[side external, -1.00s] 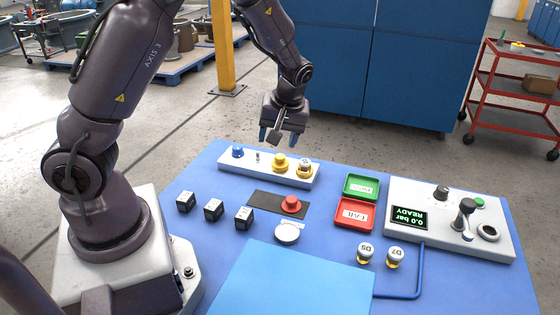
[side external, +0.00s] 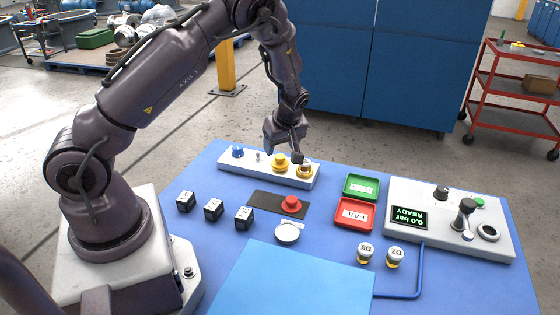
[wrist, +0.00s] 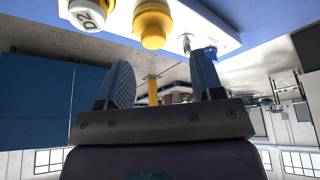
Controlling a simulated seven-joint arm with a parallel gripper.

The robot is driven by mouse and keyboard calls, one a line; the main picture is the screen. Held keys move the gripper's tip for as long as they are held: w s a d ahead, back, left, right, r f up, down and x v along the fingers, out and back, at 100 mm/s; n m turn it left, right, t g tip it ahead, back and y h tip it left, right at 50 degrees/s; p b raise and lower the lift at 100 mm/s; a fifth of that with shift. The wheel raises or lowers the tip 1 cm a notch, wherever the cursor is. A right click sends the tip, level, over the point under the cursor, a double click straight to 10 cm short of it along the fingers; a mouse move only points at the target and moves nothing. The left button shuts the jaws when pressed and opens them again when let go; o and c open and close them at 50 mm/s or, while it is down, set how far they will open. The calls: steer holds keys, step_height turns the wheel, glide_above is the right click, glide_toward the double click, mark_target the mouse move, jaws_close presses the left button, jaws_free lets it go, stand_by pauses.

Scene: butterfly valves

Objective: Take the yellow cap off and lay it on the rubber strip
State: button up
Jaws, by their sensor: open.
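The yellow cap (side external: 280,160) sits upright on the white rack, and it also shows at the top of the wrist view (wrist: 152,24). The dark rubber strip (side external: 262,202) lies flat in front of the rack, with a red cap (side external: 291,203) on it. My gripper (side external: 285,149) is low over the rack's back edge, close to the yellow cap. In the wrist view my gripper's two fingers (wrist: 163,68) stand wide apart with nothing held between them; the yellow cap lies beyond their tips.
The white rack (side external: 228,167) also bears a blue cap (side external: 237,151), a small bare peg (side external: 258,156) and a white-topped D2 piece (wrist: 87,17), partly hidden by my gripper in the side view. Black blocks (side external: 214,210), a white disc (side external: 287,233) and trays (side external: 361,186) stand nearby.

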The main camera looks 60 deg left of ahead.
mark_target(280, 156)
steer(key=x, duration=0.5)
steer(key=shift+w+d, duration=0.1)
steer(key=shift+w, duration=0.25)
steer(key=c, duration=1)
